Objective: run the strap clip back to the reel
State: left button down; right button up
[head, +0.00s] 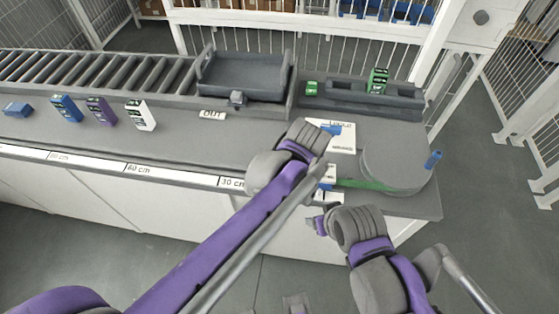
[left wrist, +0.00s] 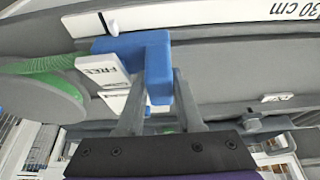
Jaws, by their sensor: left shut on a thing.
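A green strap (head: 365,185) runs from the reel leftward to my left gripper (head: 326,176). In the left wrist view the left fingers (left wrist: 156,92) are closed on the blue strap clip (left wrist: 145,52). The green strap (left wrist: 45,67) there leads from the reel (left wrist: 40,100) toward the clip. A white FREE label (left wrist: 102,70) is beside the clip. My right gripper (head: 318,226) is at the bench's front edge, apart from the strap; its finger gap is unclear.
A white card (head: 342,143) with a blue piece (head: 331,129) lies behind the left gripper. A grey tray (head: 243,77) and a holder with green boxes (head: 378,80) stand at the back. Several small boxes (head: 102,111) stand left. The bench front middle is clear.

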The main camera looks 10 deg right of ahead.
pick_arm(q)
jog(key=shift+s+d, duration=0.35)
jog(key=shift+d, duration=0.45)
jog(key=c, duration=0.6)
grip_release()
jog(key=shift+d, duration=0.2)
jog(key=shift+o, duration=0.2)
jog(key=shift+a, duration=0.15)
jog(key=v, duration=1.1)
